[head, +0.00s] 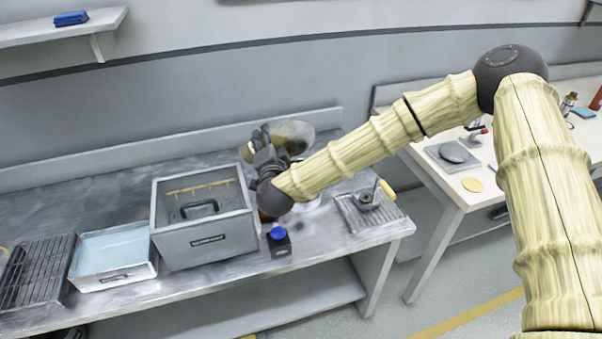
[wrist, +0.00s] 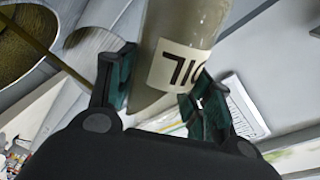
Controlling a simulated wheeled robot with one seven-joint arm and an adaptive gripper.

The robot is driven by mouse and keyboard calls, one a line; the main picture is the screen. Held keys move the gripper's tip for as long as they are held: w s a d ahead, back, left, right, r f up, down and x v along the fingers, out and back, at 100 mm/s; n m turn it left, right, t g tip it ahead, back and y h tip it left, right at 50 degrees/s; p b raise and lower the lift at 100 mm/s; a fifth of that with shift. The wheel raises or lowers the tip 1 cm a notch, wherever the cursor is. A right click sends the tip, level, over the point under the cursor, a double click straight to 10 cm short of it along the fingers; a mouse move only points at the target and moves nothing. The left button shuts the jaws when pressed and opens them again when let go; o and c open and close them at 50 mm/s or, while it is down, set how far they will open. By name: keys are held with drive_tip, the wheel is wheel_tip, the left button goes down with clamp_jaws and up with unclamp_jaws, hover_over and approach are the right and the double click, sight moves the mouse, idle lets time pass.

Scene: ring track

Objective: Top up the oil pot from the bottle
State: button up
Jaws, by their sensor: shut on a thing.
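My gripper (head: 263,150) is above the metal bench in the head view. In the wrist view my gripper (wrist: 163,80) is shut on a grey-olive bottle (wrist: 165,25) with a cream label. The label's black letters look like OIL turned upside down. In the head view my gripper and arm largely hide the bottle, so its tilt is unclear. A small metal pot (head: 366,198), perhaps the oil pot, stands on a ribbed tray (head: 348,216) to the right of my gripper. A yellow-ended handle sticks out by it.
A wide bowl (head: 297,132) with olive contents is right behind my gripper. A grey lidded box (head: 208,244), a blue-capped black bottle (head: 279,243), a tray of pale blue liquid (head: 112,252) and a dark rack (head: 35,270) share the bench. A second table (head: 435,181) is at right.

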drive_tip(key=shift+s+a+m, duration=0.1)
drive_tip(key=shift+a+m, duration=0.05)
drive_tip(key=shift+m, duration=0.15)
drive_tip(key=shift+f+b, duration=0.1)
drive_tip(key=shift+b, duration=0.2)
drive_tip(key=shift+f+m+b, duration=0.2)
drive_tip(key=shift+m+b, duration=0.35)
drive_tip(key=shift+m, duration=0.25)
idle(1.2)
drive_tip(key=shift+d+f+m+b, duration=0.1)
drive_tip(key=shift+d+m+b, duration=0.25)
drive_tip(key=shift+m+b, duration=0.05)
idle(0.9)
